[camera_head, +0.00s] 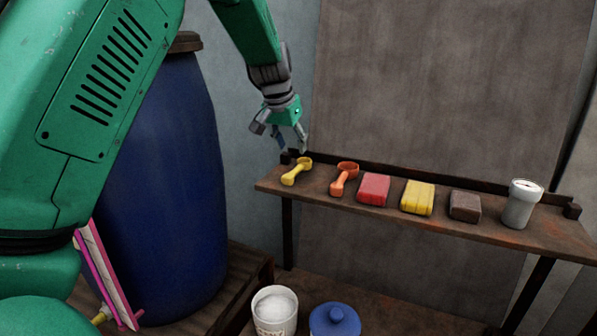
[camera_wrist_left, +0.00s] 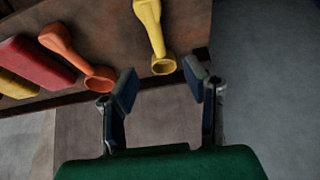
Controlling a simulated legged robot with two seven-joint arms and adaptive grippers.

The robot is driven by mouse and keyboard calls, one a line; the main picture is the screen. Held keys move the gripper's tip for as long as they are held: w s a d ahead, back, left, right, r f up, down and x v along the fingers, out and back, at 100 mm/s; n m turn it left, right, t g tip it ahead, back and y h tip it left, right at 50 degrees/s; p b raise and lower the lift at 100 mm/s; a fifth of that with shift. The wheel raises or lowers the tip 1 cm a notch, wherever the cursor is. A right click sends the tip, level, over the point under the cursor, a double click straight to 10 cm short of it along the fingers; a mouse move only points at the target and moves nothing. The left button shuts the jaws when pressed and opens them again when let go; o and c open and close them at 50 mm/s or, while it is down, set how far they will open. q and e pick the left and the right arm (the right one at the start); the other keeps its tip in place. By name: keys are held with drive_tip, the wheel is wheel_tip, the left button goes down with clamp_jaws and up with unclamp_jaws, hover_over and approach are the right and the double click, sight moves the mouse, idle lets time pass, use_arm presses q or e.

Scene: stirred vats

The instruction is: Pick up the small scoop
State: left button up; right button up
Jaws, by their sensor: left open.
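A yellow scoop (camera_head: 296,174) lies at the left end of the wooden shelf. An orange scoop (camera_head: 342,180) lies just right of it and looks slightly larger. My left gripper (camera_head: 281,138) is open and empty, above and slightly behind the yellow scoop, apart from it. In the left wrist view, the yellow scoop (camera_wrist_left: 152,28) lies ahead of the gap between the open fingers (camera_wrist_left: 160,86), its bowl end nearest them. The orange scoop (camera_wrist_left: 72,54) is left of the fingers there. My right gripper is not in view.
On the shelf (camera_head: 320,198), right of the scoops, are a red block (camera_head: 373,189), a yellow block (camera_head: 418,197), a brown block (camera_head: 465,206) and a grey canister (camera_head: 519,207). A blue barrel (camera_head: 165,190) stands left. A white tub (camera_head: 274,312) and blue lid (camera_head: 334,322) are below.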

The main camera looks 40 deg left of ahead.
sight(296, 168)
use_arm(q)
drive_tip(key=x, duration=0.3)
drive_tip(key=shift+w+a+f, duration=0.1)
drive_tip(key=x, duration=0.1)
drive_tip(key=p+x, duration=0.1)
drive_tip(key=x, duration=0.3)
drive_tip(key=shift+d+f, duration=0.2)
clamp_jaws()
